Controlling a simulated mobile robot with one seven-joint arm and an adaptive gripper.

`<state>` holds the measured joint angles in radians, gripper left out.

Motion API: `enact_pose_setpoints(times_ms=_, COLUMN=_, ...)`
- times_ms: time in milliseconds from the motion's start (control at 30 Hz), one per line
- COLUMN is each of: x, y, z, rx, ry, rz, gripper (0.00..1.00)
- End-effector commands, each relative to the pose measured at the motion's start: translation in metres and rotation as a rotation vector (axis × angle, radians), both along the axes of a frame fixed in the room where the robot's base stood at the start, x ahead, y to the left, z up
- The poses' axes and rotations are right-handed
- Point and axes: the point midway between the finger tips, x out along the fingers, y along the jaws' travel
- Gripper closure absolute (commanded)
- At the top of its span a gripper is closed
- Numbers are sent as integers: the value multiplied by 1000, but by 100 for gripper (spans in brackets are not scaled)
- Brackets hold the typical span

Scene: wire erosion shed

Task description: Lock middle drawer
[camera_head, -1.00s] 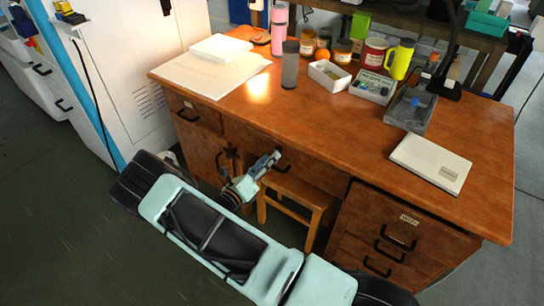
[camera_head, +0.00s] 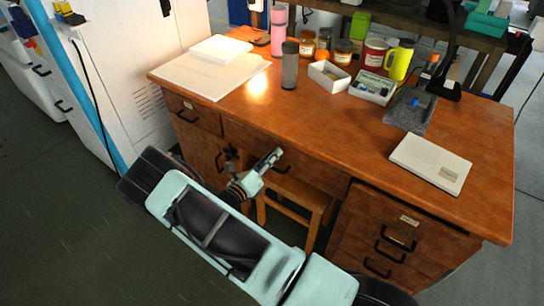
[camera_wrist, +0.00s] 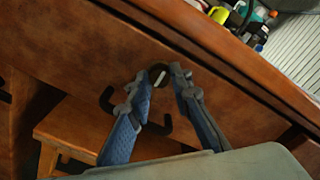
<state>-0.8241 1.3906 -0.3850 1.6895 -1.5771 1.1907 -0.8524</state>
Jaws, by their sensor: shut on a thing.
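The middle drawer (camera_head: 325,172) is the wide wooden front under the desk top, and it looks closed. In the wrist view the drawer front (camera_wrist: 75,40) carries a dark round lock with a pale upright key (camera_wrist: 159,79) at its middle. My gripper (camera_wrist: 160,76) has its two fingertips on either side of the key, shut on it. The drawer's black bar handle (camera_wrist: 166,128) is behind and below the fingers, partly hidden by them. In the head view my gripper (camera_head: 273,158) is at the drawer front and hides the lock.
A wooden stool (camera_head: 299,194) stands under the drawer. The right pedestal has several drawers with black handles (camera_head: 398,242). The desk top (camera_head: 335,125) holds a grey cup (camera_head: 290,66), a white box (camera_head: 329,75) and a laptop-like white case (camera_head: 431,163). A white cabinet (camera_head: 140,75) stands left.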

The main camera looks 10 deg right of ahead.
Motion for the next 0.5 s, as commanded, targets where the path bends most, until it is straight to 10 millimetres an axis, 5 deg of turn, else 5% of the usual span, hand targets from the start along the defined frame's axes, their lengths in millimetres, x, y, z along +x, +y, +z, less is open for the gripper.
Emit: enact_pose_setpoints(times_ms=500, x=0, y=0, z=0, rx=152, ry=-154, rz=0, gripper=100)
